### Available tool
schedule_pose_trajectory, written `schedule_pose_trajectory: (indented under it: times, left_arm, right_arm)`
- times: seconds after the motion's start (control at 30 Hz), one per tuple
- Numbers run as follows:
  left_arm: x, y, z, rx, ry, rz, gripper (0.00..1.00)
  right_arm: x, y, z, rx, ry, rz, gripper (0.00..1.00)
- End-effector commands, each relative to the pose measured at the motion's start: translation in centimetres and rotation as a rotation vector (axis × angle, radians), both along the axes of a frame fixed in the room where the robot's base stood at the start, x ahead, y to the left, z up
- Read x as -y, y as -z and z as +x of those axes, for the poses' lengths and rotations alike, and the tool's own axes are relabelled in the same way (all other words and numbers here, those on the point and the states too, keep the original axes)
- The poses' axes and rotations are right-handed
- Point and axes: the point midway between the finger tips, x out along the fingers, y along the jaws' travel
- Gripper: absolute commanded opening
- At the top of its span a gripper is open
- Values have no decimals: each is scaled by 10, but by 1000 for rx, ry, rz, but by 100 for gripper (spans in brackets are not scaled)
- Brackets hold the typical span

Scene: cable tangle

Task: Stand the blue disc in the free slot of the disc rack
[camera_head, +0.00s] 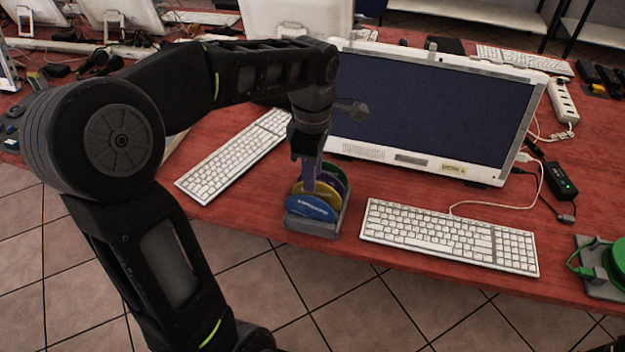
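The grey disc rack (313,226) stands on the red table, in front of the monitor and between two keyboards. The blue disc (311,207) is at its front and looks tilted. My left gripper (309,188) points down over the rack, with a finger in front of the yellow disc and close to the blue disc's upper edge. Whether it grips the blue disc is unclear. The arm and gripper hide part of the rack's back. My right gripper is out of view.
A monitor (435,115) stands close behind the rack. White keyboards lie to its left (235,155) and right (450,237). A green round object (618,262) on a grey base sits at the right edge. A power strip (563,100) and cables lie at the right.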

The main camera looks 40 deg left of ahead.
Motion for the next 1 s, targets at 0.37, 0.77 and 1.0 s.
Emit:
schedule_pose_trajectory:
  times: [0.37, 0.77, 1.0]
  left_arm:
    - [0, -45, 0, -1, 0, -1, 30]
    - [0, -45, 0, -1, -1, -1, 30]
    - [0, -45, 0, -1, -1, -1, 30]
  right_arm:
    - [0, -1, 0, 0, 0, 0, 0]
    - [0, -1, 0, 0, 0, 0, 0]
    - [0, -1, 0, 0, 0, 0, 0]
